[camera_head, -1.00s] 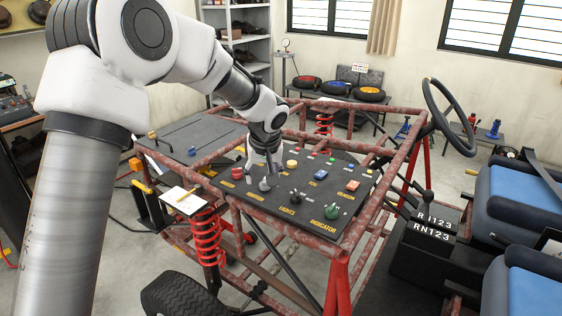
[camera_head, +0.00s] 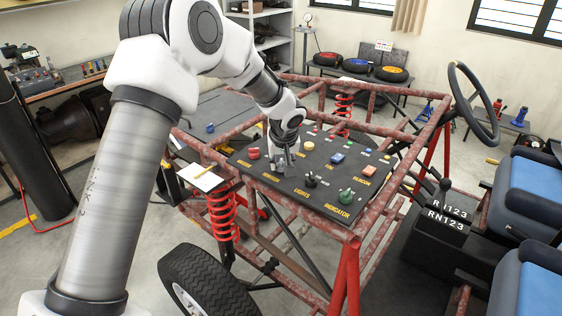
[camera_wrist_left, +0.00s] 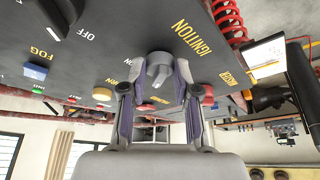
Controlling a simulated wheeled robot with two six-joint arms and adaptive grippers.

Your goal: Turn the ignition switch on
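The ignition switch is a grey knob (camera_wrist_left: 158,72) on the black control panel, beside the yellow word IGNITION in the left wrist view. My left gripper (camera_head: 283,163) is down at the panel's left part in the head view. In the left wrist view, its two purple-padded fingers (camera_wrist_left: 158,82) straddle the knob, one on each side, with the tips very near it. I cannot tell whether both fingers press on it. In the head view the gripper largely hides the knob. My right gripper is not in view.
The panel (camera_head: 290,189) also carries a red button (camera_head: 253,153), a yellow button (camera_head: 308,145), a black lights knob (camera_head: 311,180) and a green indicator knob (camera_head: 346,196). Red frame tubes surround it. The steering wheel (camera_head: 472,104) and blue seats (camera_head: 525,190) stand at right.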

